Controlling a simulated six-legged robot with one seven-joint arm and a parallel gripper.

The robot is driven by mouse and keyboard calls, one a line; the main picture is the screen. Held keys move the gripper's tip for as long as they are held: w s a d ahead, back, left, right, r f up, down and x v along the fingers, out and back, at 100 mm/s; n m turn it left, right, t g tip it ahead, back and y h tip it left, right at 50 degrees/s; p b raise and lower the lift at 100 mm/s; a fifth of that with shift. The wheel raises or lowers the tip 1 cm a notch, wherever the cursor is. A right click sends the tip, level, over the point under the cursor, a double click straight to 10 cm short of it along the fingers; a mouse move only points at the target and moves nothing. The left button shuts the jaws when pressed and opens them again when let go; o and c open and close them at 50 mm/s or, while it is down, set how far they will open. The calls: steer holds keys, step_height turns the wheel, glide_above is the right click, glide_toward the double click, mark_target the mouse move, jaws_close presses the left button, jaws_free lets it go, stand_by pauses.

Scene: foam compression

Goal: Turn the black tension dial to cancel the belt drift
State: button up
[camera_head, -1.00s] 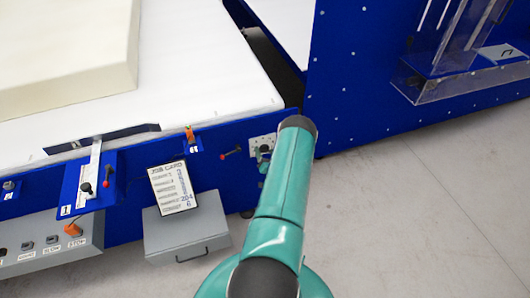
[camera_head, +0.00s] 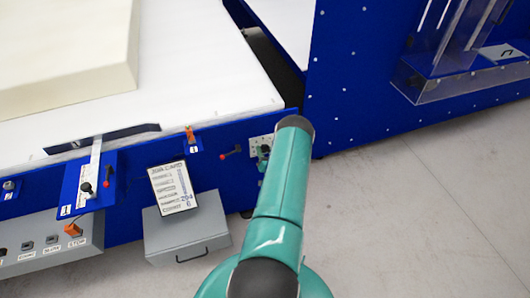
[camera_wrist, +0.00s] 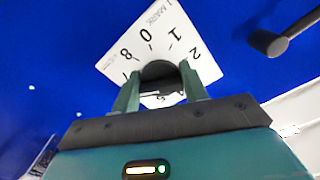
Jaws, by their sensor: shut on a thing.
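The black tension dial (camera_wrist: 158,72) shows in the wrist view, set on a white square plate (camera_wrist: 150,24) with black numbers and marks. My gripper (camera_wrist: 160,90) has one finger on each side of the dial and is shut on it. The fingers and the wrist hide the lower part of the dial and plate. In the head view the plate (camera_head: 256,142) sits on the blue machine side, and my gripper (camera_head: 263,154) is mostly hidden behind my teal arm. The white belt (camera_head: 200,105) carries a cream foam block (camera_head: 70,50).
A dark lever knob (camera_wrist: 268,42) stands out from the blue panel, right of the dial in the wrist view. A job card (camera_head: 173,187) stands above a grey box (camera_head: 187,232). A blue ruler bracket (camera_head: 90,180) and a button panel (camera_head: 45,245) are at left.

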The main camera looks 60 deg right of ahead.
steer(key=n, duration=1.4)
steer(key=shift+s+d, duration=0.1)
steer(key=shift+s, duration=0.05)
steer(key=n, duration=0.4)
steer(key=shift+n, duration=0.4)
steer(key=shift+d+r+n, duration=0.1)
steer(key=shift+r+n, duration=0.05)
steer(key=shift+n, duration=2.05)
steer(key=shift+s, duration=0.1)
steer(key=o, duration=1)
